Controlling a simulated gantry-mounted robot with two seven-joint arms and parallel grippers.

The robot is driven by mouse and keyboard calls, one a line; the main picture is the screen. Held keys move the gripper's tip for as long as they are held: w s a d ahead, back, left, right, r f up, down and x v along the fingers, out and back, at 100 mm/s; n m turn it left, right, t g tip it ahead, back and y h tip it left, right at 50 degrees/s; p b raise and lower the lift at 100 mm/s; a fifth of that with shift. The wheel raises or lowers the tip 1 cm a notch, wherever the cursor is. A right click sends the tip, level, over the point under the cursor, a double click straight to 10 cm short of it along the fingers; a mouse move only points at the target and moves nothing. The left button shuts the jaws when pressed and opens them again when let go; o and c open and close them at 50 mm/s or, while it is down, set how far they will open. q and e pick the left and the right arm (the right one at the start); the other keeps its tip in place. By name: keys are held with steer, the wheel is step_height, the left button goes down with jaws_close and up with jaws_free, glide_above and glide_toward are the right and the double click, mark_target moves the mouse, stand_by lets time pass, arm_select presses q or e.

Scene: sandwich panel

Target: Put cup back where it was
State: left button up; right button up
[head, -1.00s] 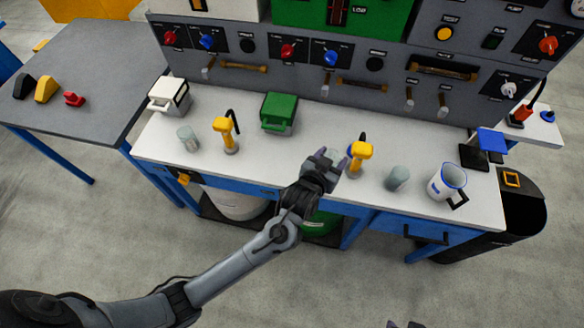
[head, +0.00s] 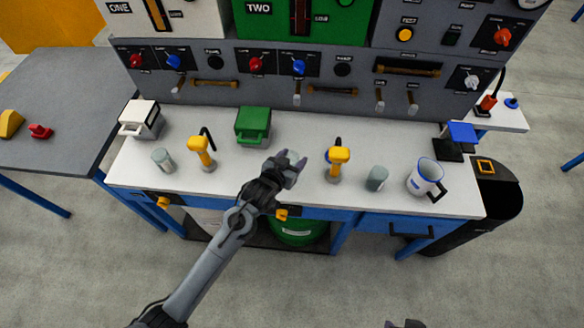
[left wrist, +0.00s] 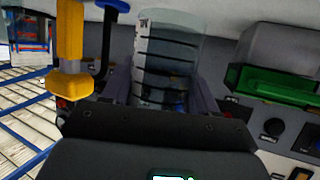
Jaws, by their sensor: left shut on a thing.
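My left gripper (head: 287,168) is shut on a clear greyish cup (left wrist: 168,60) above the white counter (head: 230,184). In the head view the gripper largely hides this cup (head: 293,156). In the left wrist view it stands between the two fingers (left wrist: 168,98). A similar grey cup (head: 163,160) stands at the counter's left, and another (head: 376,178) stands right of the right yellow dispenser (head: 339,156). Two dark tips at the bottom edge of the head view seem to be my right gripper (head: 405,324); its opening cannot be made out.
The left yellow dispenser (head: 200,150) and a green-lidded box (head: 253,125) stand left of the held cup. A white box (head: 140,118) is at the far left. The control panel (head: 345,70) rises behind.

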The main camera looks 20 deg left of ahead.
arm_select(q)
steer(key=shift+f+b, duration=0.5)
steer(key=shift+f, duration=1.45)
steer(key=shift+f, duration=0.15)
steer(key=o, duration=1.1)
